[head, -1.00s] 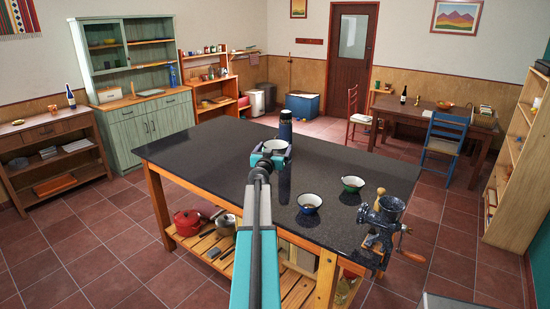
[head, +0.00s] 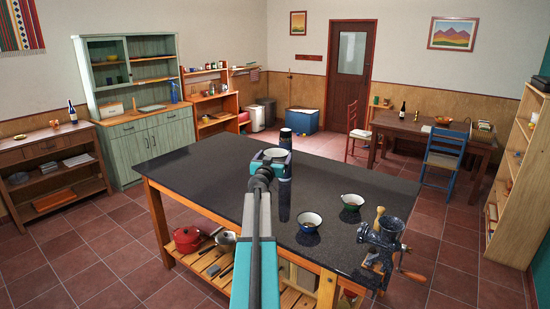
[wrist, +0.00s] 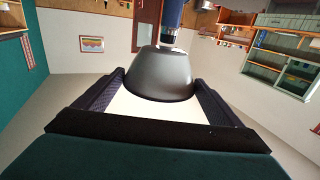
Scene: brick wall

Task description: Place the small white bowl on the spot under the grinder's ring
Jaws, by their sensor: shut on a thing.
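My gripper (head: 272,157) is in front of me above the dark counter, shut on the small white bowl (head: 277,152). In the wrist view the bowl (wrist: 160,75) shows as a shaded grey rounded shape between the two fingers (wrist: 155,100). The speckled grinder (head: 386,243) stands at the counter's front right corner, to the right of my gripper and nearer to me. It has a side crank with a wooden handle. The spot under its ring cannot be made out.
A blue-rimmed bowl (head: 310,221) and a green-rimmed bowl (head: 352,202) stand on the counter (head: 215,185) between my gripper and the grinder. A dark blue flask (head: 286,140) stands just behind my gripper. The counter's left part is clear.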

